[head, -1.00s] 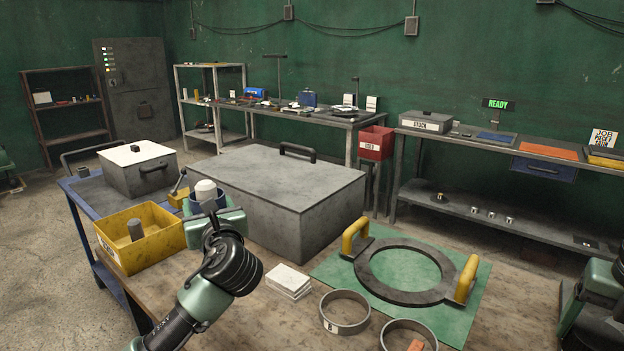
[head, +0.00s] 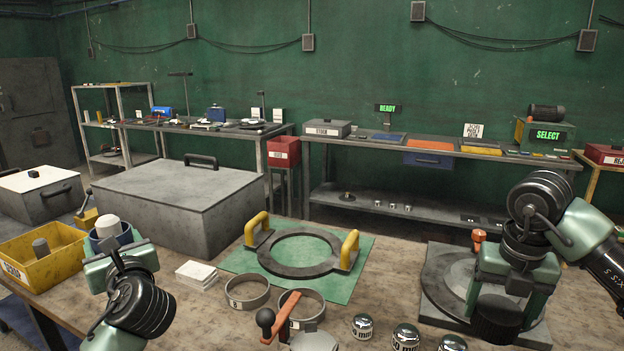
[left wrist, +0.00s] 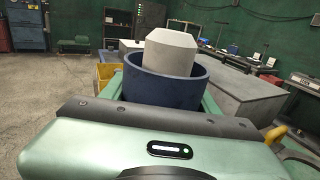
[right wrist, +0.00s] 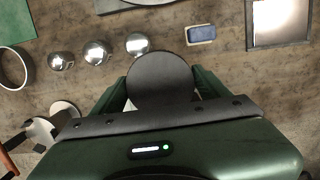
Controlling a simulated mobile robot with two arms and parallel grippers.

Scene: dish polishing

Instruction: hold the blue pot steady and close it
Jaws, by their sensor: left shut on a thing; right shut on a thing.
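The blue pot (head: 124,238) is upright in my left gripper (head: 122,262), whose fingers are shut on it. It also shows in the left wrist view (left wrist: 165,88), with a pale grey block (left wrist: 172,50) standing up out of its open top. My right gripper (head: 505,290) is shut on a dark round piece (head: 497,322) above the right side of the bench. In the right wrist view this piece (right wrist: 160,80) shows a flat, dark disc face between the fingers. I cannot tell if it is the pot's lid. The two grippers are far apart.
A yellow bin (head: 22,262) and a large grey box (head: 180,222) stand close to the pot. A ring with yellow handles (head: 252,232) lies on a green mat (head: 238,262). Metal rings (head: 248,304), shiny balls (head: 362,327) and a round grey plate (head: 440,300) crowd the bench between the grippers.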

